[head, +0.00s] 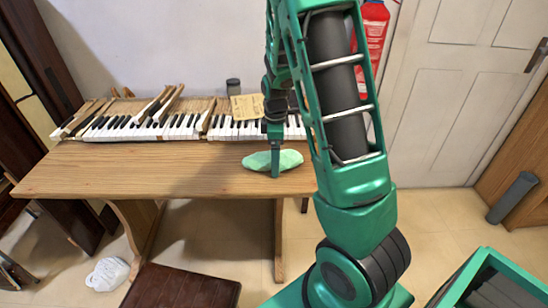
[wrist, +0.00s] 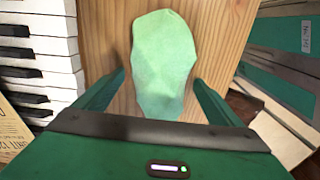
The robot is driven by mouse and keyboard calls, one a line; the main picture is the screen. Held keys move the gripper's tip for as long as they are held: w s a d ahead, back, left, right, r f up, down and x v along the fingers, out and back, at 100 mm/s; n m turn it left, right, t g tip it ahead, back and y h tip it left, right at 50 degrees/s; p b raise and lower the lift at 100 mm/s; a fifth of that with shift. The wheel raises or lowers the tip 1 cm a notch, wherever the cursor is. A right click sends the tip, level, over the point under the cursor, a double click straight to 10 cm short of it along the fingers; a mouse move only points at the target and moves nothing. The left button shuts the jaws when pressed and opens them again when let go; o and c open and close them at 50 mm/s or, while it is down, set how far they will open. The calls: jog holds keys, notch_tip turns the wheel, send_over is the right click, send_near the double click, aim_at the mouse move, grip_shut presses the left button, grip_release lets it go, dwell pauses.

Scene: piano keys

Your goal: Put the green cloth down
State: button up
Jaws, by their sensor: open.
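The green cloth (head: 258,161) lies as a pale, flattened lump on the wooden table (head: 110,175), near its front right part. In the wrist view the cloth (wrist: 163,65) lies on the wood ahead of my gripper, between the lines of the two fingers. My gripper (head: 275,165) points down at the cloth in the head view and hides a strip of it. In the wrist view the fingers of my gripper (wrist: 158,85) are spread wide, with a gap on each side of the cloth.
Piano keys (head: 150,127) run along the table's back, with loose wooden pieces on them at the left. A yellowish paper (head: 247,107) and a dark cylinder (head: 233,87) stand behind. The table's left and middle front are bare. A dark brown bench (head: 180,287) is in front.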

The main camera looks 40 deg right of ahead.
notch_tip(320, 180, up, 12)
jog(key=f, duration=0.1)
jog(key=s+a+r+m, duration=0.1)
jog(key=s+r+m, duration=0.1)
jog(key=s+m, duration=0.6)
jog(key=s+a+r+m, duration=0.2)
jog(key=s+m, duration=0.7)
jog(key=s, duration=1.1)
jog(key=shift+s+r, duration=0.25)
jog(key=shift+w+f, duration=0.25)
jog(key=shift+w, duration=0.45)
jog(key=shift+o, duration=0.2)
